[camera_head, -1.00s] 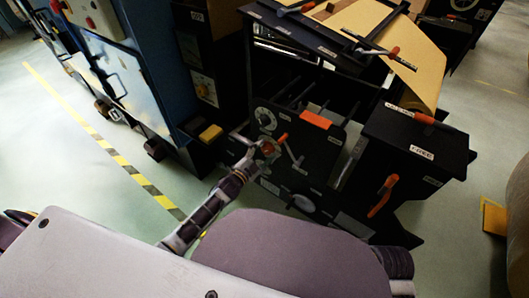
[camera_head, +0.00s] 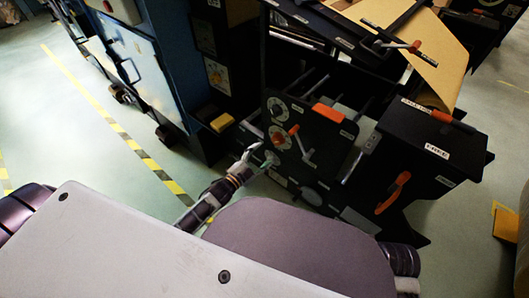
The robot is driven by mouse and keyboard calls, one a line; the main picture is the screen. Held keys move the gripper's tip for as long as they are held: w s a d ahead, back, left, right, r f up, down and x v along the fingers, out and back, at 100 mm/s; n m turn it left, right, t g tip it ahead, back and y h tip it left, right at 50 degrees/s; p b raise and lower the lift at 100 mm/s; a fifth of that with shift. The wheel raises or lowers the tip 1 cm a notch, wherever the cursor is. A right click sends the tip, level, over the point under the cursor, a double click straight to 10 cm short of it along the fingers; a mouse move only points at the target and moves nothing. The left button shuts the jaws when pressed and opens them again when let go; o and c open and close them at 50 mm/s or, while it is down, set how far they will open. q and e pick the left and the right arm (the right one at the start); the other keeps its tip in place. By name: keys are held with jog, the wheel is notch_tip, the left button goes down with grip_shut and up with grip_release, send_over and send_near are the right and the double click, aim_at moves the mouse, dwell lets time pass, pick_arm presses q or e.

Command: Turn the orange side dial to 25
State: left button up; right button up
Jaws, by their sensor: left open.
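The orange side dial (camera_head: 279,138) sits on the dark side panel of the machine, with an orange centre and a pale ring around it. Its scale numbers are too small to read. My left gripper (camera_head: 261,157) is open just below and left of the dial, its fingers spread, and looks empty. It appears apart from the dial, though the depth gap is hard to judge. My right gripper is out of view.
A second pale dial (camera_head: 277,108) is just above. A crank lever (camera_head: 302,143) stands out close on the right, below an orange block (camera_head: 328,113). A black box with an orange handle (camera_head: 393,193) is further right. A blue cabinet (camera_head: 150,60) stands left, beside open floor.

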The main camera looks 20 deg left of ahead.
pick_arm(q)
jog(key=shift+v, duration=1.45)
